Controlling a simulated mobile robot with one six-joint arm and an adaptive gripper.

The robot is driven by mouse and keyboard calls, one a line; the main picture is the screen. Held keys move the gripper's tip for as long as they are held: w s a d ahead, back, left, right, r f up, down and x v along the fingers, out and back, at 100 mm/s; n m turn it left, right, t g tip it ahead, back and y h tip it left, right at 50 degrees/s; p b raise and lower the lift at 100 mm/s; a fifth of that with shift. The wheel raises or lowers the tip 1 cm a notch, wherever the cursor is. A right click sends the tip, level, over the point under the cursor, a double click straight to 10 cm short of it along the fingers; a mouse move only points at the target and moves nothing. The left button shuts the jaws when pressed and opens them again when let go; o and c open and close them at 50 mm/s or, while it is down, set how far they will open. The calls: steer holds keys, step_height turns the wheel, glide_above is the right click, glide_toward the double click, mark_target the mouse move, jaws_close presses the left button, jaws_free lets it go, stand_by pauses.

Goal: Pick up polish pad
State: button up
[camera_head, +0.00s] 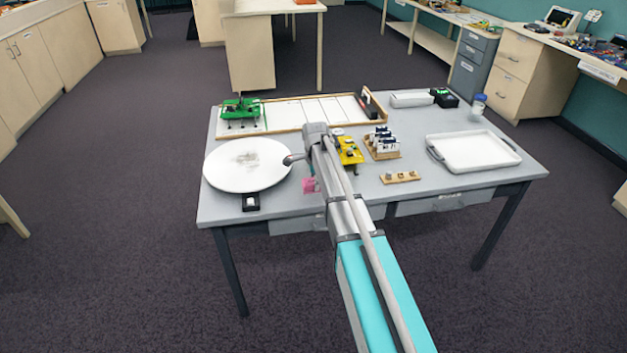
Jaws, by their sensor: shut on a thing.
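A small pink block-like thing (309,186), which I take to be the polish pad, shows just left of my arm near the table's front edge. My arm hides part of it. My gripper (308,172) is above the table at the arm's far end, mostly hidden behind the arm links. It is shut on the pad; the fingers themselves are hardly visible. I cannot tell whether the pad touches the table.
A round white plate (222,173) with a grey smudge lies left of my gripper on the grey table (420,205). A white tray (512,152) is at the right. A yellow item (351,150), a wooden rack (385,155) and a green device (240,107) stand behind.

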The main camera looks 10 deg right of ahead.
steer(key=s+d+r+p, duration=0.3)
steer(key=s+r+p, duration=0.4)
steer(key=s, duration=0.5)
steer(key=shift+s+d+r+p, duration=0.15)
steer(key=shift+s+r+p, duration=0.2)
steer(key=shift+r, duration=0.55)
steer(key=o, duration=0.4)
steer(key=shift+c, duration=1.4)
